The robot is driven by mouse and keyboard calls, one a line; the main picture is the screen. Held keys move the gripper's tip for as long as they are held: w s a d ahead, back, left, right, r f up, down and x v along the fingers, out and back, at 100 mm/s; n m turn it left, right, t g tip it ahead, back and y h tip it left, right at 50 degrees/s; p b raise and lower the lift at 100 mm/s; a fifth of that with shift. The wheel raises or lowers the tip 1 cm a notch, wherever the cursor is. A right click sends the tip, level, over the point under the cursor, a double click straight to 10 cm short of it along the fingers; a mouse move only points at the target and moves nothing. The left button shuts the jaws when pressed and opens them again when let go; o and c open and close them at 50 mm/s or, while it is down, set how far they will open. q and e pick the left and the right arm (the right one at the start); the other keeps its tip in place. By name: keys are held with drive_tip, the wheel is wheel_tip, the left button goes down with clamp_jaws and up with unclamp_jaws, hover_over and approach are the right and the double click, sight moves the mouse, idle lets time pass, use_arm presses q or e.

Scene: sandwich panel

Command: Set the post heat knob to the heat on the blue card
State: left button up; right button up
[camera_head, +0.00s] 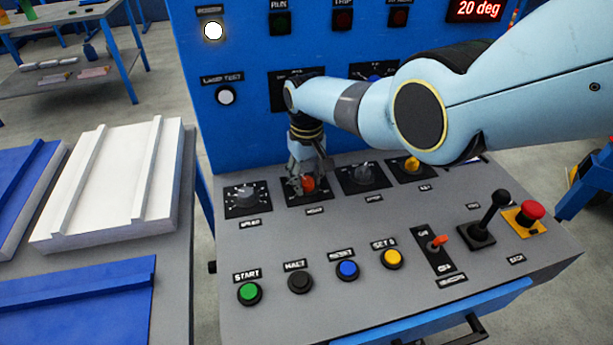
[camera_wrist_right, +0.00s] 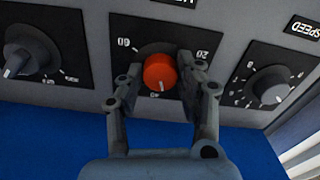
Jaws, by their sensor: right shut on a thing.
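The orange-red knob (camera_head: 309,184) sits on a black dial plate in the row of knobs at the back of the sloped console. In the right wrist view the same knob (camera_wrist_right: 158,70) shows upside down, with 60, 40 and 20 around it. Its white line points about at the 40. My right gripper (camera_head: 305,178) reaches down onto it and is shut on it, one finger on each side. The label under the knob is too small to read. I cannot make out a blue card; my right arm covers part of the panel. My left gripper is not in view.
The grey speed knob (camera_head: 247,197) stands to the left, another grey knob (camera_head: 365,174) to the right. Nearer are several push buttons, a toggle switch (camera_head: 436,243), a black lever (camera_head: 489,215) and a red stop button (camera_head: 531,210). White and blue panels lie on a table at left.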

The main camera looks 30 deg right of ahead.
sight(306, 181)
drive_tip(key=shift+m, duration=1.7)
drive_tip(key=o, duration=1.1)
drive_tip(key=shift+o, duration=0.2)
drive_tip(key=shift+r, duration=0.1)
wheel_tip(306, 181, up, 12)
